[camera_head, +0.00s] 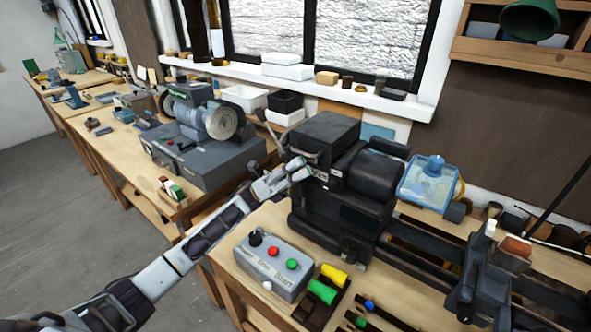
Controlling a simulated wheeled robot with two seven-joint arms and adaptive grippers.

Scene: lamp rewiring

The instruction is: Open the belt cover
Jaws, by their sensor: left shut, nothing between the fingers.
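The belt cover appears to be the dark box-shaped housing (328,128) at the left end of the black lathe (365,182). A pale bar handle (304,153) shows on its front face, and its top looks closed. My left gripper (306,168) is shut and empty, just below the handle at the front of the housing. Whether its fingertips touch the housing or the handle, I cannot tell. My right gripper is not in view.
A grey control box (272,266) with coloured buttons sits in front of the lathe, beside yellow (334,274) and green (322,292) cylinders. A grey machine (205,150) stands on the bench to the left. A blue container (427,182) is behind the lathe.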

